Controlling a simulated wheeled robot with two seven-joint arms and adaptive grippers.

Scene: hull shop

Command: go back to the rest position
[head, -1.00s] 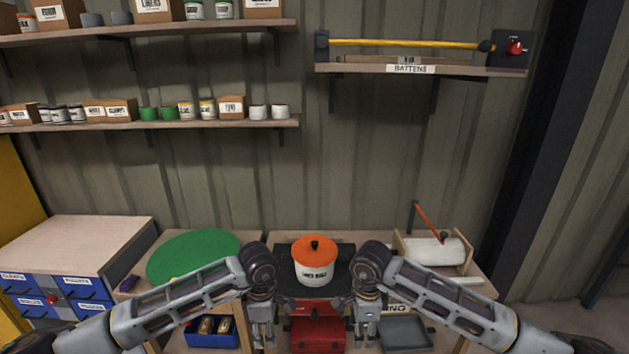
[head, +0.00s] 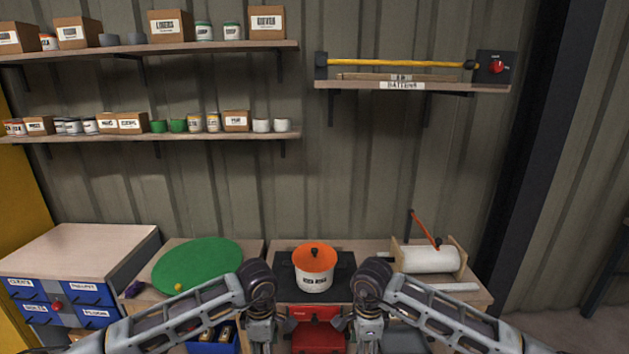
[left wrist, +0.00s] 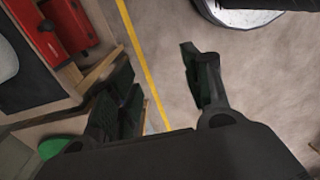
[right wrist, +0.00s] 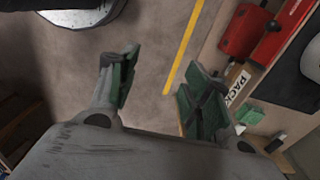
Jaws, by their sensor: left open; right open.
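My left gripper (left wrist: 160,90) is open and empty in the left wrist view, its two dark green-padded fingers apart over bare floor. My right gripper (right wrist: 162,88) is open and empty in the right wrist view, also over the floor.
A pot with an orange lid (head: 314,278) stands on a dark plate on the bench. Beside it are a green disc (head: 200,265) and a white roll (head: 428,259). A blue-drawer cabinet (head: 75,250) is at left. A red case (head: 318,333) sits below. Floor with a yellow line (right wrist: 183,45) is clear.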

